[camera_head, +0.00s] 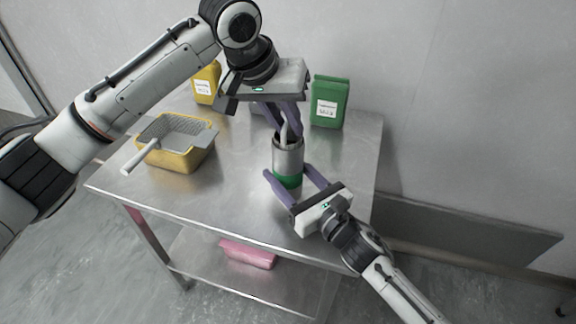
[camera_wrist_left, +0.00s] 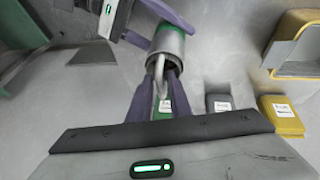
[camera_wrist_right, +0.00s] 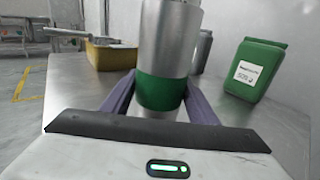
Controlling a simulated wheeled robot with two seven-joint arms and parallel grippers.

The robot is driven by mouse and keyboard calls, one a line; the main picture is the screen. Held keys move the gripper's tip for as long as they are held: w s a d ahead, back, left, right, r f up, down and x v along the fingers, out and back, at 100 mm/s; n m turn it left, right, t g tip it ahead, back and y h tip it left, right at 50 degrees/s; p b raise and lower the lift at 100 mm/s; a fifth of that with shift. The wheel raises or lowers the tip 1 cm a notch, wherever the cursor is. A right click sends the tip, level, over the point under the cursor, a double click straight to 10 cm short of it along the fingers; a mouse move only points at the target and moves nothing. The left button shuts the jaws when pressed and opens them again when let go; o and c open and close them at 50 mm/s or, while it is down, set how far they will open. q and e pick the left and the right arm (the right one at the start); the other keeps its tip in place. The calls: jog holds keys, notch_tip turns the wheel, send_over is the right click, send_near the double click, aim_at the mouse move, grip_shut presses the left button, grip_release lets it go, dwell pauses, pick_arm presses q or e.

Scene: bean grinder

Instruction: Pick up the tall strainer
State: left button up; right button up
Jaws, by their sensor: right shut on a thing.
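A mesh strainer (camera_head: 178,133) with a long pale handle lies across the yellow bin (camera_head: 186,158) on the left of the table; both grippers are away from it. A tall metal cylinder with a green band (camera_head: 288,160) stands upright on the table. My right gripper (camera_head: 290,172) is shut on its lower part, around the green band (camera_wrist_right: 162,92). My left gripper (camera_head: 284,128) is above the cylinder, its fingers on either side of a pale curved handle (camera_wrist_left: 158,72) that meets the cylinder's top. I cannot tell whether they grip it.
A yellow bag (camera_head: 207,83) and a green bag (camera_head: 328,103) stand at the back of the metal table (camera_head: 235,190). A grey pack (camera_wrist_left: 218,103) stands between them. A pink item (camera_head: 247,254) lies on the lower shelf. The table's front left is clear.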

pick_arm(q)
grip_shut()
jog(key=shift+r, duration=0.1)
dwell(1.3)
